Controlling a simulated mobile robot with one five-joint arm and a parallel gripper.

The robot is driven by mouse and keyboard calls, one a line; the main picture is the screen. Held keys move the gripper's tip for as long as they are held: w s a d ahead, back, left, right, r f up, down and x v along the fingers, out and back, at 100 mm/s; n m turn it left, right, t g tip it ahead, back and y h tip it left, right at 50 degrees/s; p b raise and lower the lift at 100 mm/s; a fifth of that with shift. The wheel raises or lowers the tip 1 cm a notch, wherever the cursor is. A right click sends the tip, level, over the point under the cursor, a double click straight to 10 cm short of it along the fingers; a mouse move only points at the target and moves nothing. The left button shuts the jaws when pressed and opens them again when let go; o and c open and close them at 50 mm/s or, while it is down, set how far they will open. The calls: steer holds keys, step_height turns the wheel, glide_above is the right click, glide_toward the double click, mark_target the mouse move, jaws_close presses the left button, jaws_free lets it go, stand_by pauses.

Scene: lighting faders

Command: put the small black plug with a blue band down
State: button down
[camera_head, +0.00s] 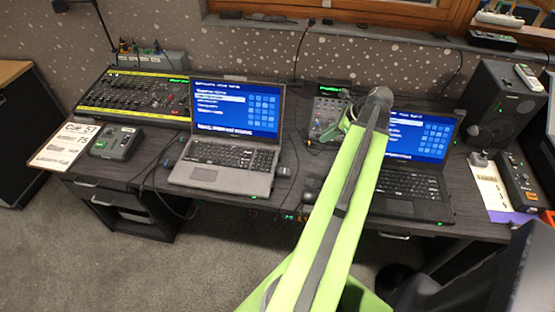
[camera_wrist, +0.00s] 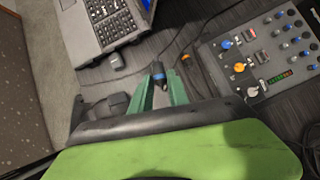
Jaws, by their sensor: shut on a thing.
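The small black plug with a blue band (camera_wrist: 158,77) shows in the wrist view between the tips of my green fingers. My gripper (camera_wrist: 160,90) is shut on it, with the dark desk beneath. How high the plug is above the desk I cannot tell. In the head view my gripper (camera_head: 336,131) is over the back middle of the desk, in front of the small grey control box (camera_head: 328,108). The plug cannot be made out in that view.
The knobbed control box (camera_wrist: 265,60) is at right.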

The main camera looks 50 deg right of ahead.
steer(key=a+r+n+y+p, duration=0.1)
steer(key=a+r+n+p, duration=0.2)
steer(key=a, duration=0.2)
steer(key=shift+g, duration=0.3)
steer(key=w+b+x, duration=0.1)
steer(key=b+x, duration=0.3)
steer(key=x, duration=0.1)
steer(key=w+r+b+x, duration=0.1)
steer(key=b+x, duration=0.3)
steer(key=x, duration=0.2)
steer(key=w+r+b+x, duration=0.1)
steer(key=b+x, duration=0.3)
steer(key=x, duration=0.2)
steer(key=shift+w+a, duration=0.1)
steer(key=shift+r, duration=0.2)
steer(key=shift+f, duration=0.2)
steer(key=c, duration=1.3)
jaws_free()
steer(key=shift+r, duration=0.15)
